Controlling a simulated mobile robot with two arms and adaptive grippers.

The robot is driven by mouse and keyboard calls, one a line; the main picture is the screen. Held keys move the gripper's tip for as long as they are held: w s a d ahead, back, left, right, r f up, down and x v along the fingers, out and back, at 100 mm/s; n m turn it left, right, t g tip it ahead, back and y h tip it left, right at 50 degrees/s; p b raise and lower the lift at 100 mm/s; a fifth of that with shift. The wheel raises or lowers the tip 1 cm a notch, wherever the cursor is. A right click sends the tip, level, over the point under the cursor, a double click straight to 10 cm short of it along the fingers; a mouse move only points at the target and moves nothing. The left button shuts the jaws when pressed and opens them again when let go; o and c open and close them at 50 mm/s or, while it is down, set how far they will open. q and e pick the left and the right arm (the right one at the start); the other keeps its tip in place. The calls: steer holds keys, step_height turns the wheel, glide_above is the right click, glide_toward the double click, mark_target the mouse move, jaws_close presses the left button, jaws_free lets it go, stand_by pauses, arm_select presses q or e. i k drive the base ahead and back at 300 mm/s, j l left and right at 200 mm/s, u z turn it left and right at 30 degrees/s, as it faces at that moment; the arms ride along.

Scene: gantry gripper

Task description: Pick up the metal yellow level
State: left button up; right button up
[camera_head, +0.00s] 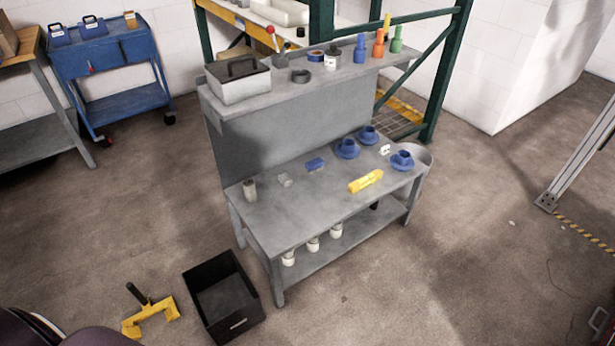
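A yellow level (366,181) lies on the lower top of the grey metal workbench (305,212), near its front edge and right of the middle. Its whole upper side shows, and nothing covers it. Neither of my grippers is in view, so no gripper is seen near the level.
Blue round parts (402,161) sit behind and right of the level. A small blue block (314,164) lies to its left. A black open crate (223,298) and a yellow tool with a black handle (150,314) are on the floor. Floor before the bench's right half is clear.

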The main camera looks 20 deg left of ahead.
mark_target(360, 183)
steer(key=u, duration=0.2)
steer(key=i+u, duration=0.3)
steer(key=i, duration=0.55)
steer(key=j, duration=0.1)
